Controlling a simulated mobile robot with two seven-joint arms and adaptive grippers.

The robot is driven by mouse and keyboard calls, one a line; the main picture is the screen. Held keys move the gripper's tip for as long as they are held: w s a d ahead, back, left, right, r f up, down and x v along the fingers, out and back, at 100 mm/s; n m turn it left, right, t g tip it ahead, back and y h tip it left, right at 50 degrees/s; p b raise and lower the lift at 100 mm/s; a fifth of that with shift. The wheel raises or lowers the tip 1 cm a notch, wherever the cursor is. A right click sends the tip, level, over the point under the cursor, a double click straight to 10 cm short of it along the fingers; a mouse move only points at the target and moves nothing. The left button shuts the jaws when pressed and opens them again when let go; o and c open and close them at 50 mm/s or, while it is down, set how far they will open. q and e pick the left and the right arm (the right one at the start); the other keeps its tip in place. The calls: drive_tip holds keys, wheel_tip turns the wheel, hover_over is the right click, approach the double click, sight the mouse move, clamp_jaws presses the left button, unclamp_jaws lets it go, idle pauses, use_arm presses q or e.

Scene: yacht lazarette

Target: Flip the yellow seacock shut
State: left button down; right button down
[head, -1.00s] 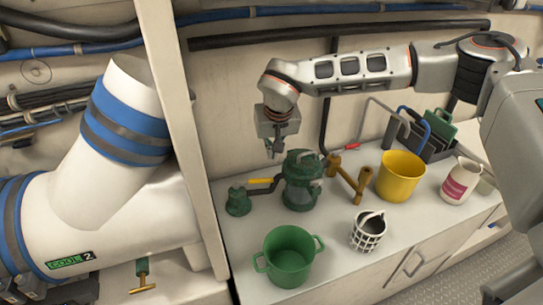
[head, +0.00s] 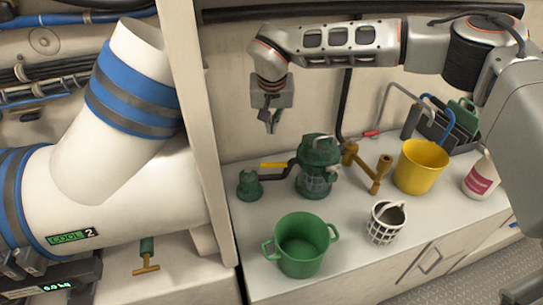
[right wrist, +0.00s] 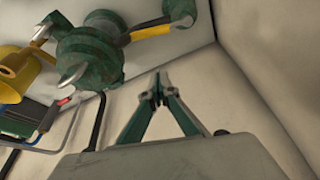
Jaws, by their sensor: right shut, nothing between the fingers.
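The yellow seacock handle (head: 274,165) sits on a dark lever between a small green fitting (head: 249,186) and the green strainer (head: 318,168) on the bench. It lies roughly level, pointing left. In the right wrist view the yellow handle (right wrist: 150,32) shows at the top, beyond the fingertips. My right gripper (head: 271,128) is shut and empty, pointing down above the handle and apart from it. Its fingertips also show in the right wrist view (right wrist: 160,80). My left gripper is not in view.
A brass pipe fitting with a red lever (head: 371,134) stands right of the strainer. A green pot (head: 300,245), white basket (head: 384,222) and yellow bucket (head: 421,167) stand on the bench. A white upright post (head: 190,120) rises at left.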

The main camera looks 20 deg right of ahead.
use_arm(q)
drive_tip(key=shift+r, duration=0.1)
use_arm(e)
wheel_tip(320, 180, down, 10)
drive_tip(key=shift+s+b, duration=0.15)
drive_tip(key=shift+b, duration=0.2)
drive_tip(key=shift+s, duration=0.1)
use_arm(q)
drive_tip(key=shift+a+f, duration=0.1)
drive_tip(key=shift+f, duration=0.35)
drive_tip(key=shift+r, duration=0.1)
use_arm(e)
drive_tip(key=shift+a, duration=0.1)
